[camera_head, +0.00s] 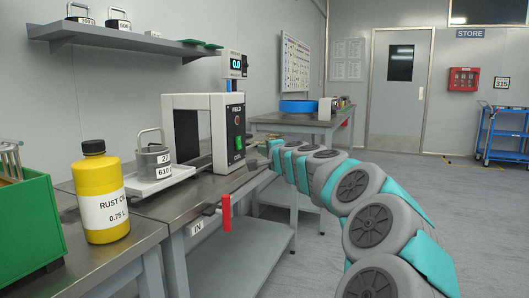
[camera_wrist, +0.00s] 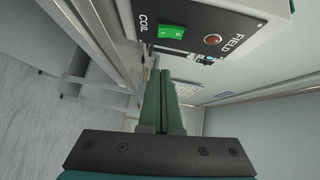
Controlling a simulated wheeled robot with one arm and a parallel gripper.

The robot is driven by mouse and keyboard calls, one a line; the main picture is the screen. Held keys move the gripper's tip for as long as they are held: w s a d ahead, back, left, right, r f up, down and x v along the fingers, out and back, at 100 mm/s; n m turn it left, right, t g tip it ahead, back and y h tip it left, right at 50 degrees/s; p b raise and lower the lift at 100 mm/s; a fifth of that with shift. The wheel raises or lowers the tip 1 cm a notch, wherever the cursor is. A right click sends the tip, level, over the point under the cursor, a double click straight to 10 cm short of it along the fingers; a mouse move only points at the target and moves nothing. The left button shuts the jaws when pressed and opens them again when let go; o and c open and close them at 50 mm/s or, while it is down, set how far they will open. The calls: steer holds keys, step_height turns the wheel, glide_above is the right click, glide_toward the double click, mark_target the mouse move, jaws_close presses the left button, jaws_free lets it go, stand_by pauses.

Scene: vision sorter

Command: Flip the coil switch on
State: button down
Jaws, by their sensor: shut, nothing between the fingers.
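The coil switch is a green rocker (camera_wrist: 170,31) on the dark panel between the words COIL and FIELD. It also shows in the head view (camera_head: 239,143), low on the front of a white frame-shaped unit (camera_head: 180,101) on the bench. A reddish lamp (camera_wrist: 212,39) sits beside the switch, and looks unlit. My gripper (camera_wrist: 161,72) is shut and empty, with its dark green fingers together. Its tips appear close to the panel, just below the switch in the wrist view; I cannot tell whether they touch. Which way the rocker is tipped is unclear.
A grey weight (camera_head: 153,162) stands on a white scale plate beside the unit. A yellow rust-oil bottle (camera_head: 101,195) and a green bin (camera_head: 28,220) are on the left. A red handle (camera_head: 226,212) hangs at the bench's front edge.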

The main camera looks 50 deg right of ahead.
mark_target(239, 143)
steer(key=shift+w+d+f, duration=0.15)
steer(key=shift+w, duration=1.3)
steer(key=shift+w+d+f, duration=0.15)
steer(key=shift+w+f, duration=0.05)
steer(key=shift+w, duration=1.2)
steer(key=shift+w+d+f, duration=0.15)
steer(key=shift+w, duration=1.3)
